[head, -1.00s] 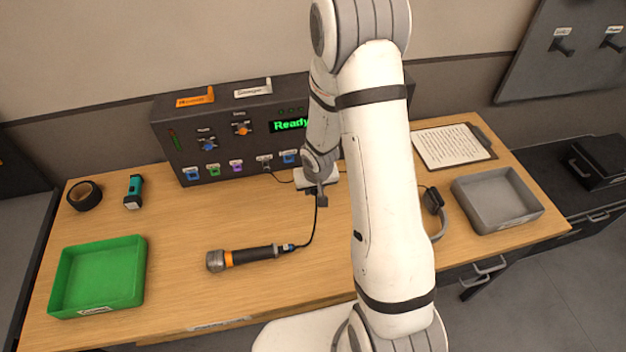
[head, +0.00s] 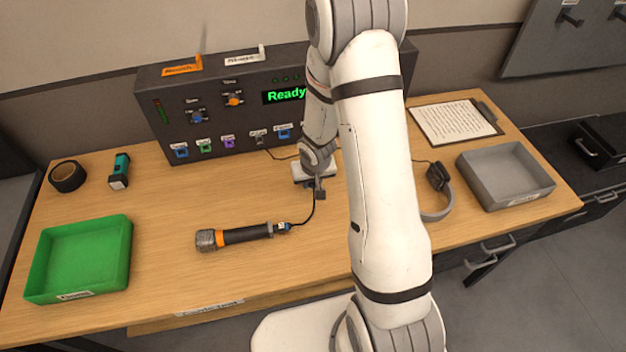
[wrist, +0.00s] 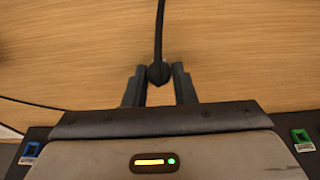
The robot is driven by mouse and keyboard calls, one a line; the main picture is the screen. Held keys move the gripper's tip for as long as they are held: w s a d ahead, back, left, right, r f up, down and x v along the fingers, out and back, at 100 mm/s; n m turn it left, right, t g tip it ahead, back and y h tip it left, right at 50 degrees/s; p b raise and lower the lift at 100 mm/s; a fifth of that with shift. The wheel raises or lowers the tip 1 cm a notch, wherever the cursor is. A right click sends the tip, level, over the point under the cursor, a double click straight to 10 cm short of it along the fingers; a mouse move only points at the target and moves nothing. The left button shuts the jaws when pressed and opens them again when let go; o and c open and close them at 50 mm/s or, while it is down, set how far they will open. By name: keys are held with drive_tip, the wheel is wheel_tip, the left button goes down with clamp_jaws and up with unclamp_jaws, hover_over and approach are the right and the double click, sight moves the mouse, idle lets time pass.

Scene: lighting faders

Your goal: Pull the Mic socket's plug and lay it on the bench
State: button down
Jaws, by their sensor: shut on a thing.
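My gripper (head: 318,190) is low over the bench (head: 170,270), in front of the panel and a little to the right of the microphone. In the wrist view, my gripper (wrist: 159,85) is shut on a dark plug (wrist: 158,74), its cable running straight out between the fingers. In the head view, this cable (head: 309,212) curves down to the black microphone (head: 240,235) with an orange ring. The plug is clear of the panel's sockets. Whether it touches the bench I cannot tell. The socket labels are too small to read.
The socket panel (head: 220,100) stands at the back, with another thin cable (head: 285,157) near it. A green tray (head: 125,255), tape roll (head: 68,176) and teal torch (head: 120,170) are left. Right are a headset (head: 438,178), grey tray (head: 548,187) and clipboard (head: 455,122).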

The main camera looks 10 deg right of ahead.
sight(313, 188)
drive_tip(key=shift+f, duration=0.2)
drive_tip(key=c, duration=1.1)
unclamp_jaws()
drive_tip(key=p+v, duration=0.5)
drive_tip(key=v, duration=0.2)
drive_tip(key=shift+s+r+p, duration=0.15)
drive_tip(key=shift+r+p, duration=0.2)
drive_tip(key=shift+r, duration=0.05)
